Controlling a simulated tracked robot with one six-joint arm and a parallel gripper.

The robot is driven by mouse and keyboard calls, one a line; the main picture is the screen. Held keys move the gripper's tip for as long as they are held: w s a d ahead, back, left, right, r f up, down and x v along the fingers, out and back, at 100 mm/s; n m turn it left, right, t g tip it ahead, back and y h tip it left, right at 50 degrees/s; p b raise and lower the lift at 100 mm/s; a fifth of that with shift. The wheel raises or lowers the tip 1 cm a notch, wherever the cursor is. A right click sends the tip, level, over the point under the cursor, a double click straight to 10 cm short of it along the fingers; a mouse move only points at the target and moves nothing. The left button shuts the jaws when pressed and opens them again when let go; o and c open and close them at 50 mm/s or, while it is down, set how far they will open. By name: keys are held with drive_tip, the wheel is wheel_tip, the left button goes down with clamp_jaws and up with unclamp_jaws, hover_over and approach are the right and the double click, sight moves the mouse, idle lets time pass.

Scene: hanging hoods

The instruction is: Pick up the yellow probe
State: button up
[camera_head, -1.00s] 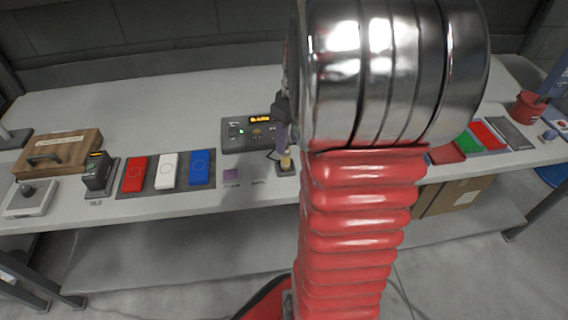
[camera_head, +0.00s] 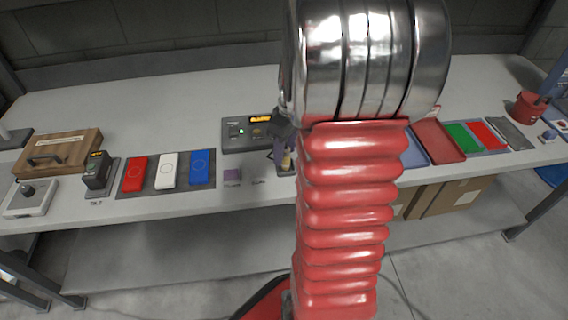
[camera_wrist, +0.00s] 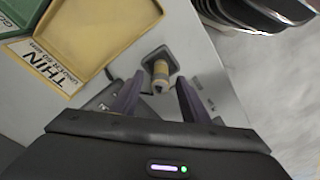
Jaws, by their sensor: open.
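The yellow probe (camera_wrist: 161,72) stands in a dark square holder (camera_wrist: 160,57) on the bench. In the head view my gripper (camera_head: 279,152) is by the probe, in front of the grey control box.
A grey control box (camera_head: 236,136) stands behind the probe. A yellow tray (camera_wrist: 100,35) labelled THIN lies beside the holder. My arm hides part of the bench.

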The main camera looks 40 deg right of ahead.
idle(0.4)
clamp_jaws()
idle(0.4)
